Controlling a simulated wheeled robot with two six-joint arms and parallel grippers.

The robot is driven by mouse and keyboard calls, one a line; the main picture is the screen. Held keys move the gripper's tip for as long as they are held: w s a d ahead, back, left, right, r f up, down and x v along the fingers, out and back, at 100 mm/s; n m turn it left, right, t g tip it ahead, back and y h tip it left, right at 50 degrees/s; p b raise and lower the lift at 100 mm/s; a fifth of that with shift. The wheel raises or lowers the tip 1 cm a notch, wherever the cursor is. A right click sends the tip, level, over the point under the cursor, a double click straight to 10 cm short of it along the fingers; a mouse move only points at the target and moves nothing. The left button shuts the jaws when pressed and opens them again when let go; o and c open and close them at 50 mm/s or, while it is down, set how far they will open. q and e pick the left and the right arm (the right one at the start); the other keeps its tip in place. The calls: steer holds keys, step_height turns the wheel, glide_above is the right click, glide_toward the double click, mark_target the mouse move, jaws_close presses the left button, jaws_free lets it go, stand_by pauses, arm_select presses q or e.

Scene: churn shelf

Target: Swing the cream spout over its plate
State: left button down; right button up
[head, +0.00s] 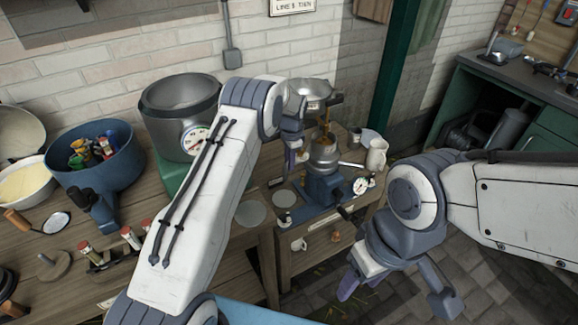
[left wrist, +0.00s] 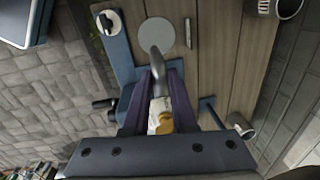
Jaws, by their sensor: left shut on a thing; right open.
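The cream separator (head: 323,187) has a blue body and a metal bowl on top, and stands near the table's right end. My left gripper (head: 291,158) is at its left side. In the left wrist view my left gripper (left wrist: 159,92) is shut on a grey curved spout (left wrist: 157,62). The spout's tip meets the near edge of a round grey plate (left wrist: 158,31) in that picture; I cannot tell whether it is over it. That plate (head: 285,198) lies left of the separator in the head view. My right gripper (head: 361,285) is open and empty, beyond the table's right front edge.
A second grey disc (head: 250,213) lies further left. A metal pot with a dial (head: 180,108), a blue tub (head: 95,167) and a pale bowl (head: 22,184) stand further left. A white jug (head: 377,154) is at the right. A crank handle (head: 345,213) sticks out in front.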

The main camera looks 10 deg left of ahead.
arm_select(q)
steer(key=shift+w+a+m, duration=0.35)
steer(key=shift+w+m, duration=0.3)
steer(key=shift+m, duration=0.05)
steer(key=shift+r, duration=0.1)
steer(key=c, duration=0.7)
jaws_free()
steer(key=shift+w, duration=0.1)
steer(key=r, duration=0.3)
steer(key=r+b, duration=0.1)
steer(key=r, duration=0.3)
steer(key=s+r, duration=0.1)
steer(key=r, duration=0.2)
steer(key=shift+d+r, duration=0.15)
steer(key=shift+d, duration=0.15)
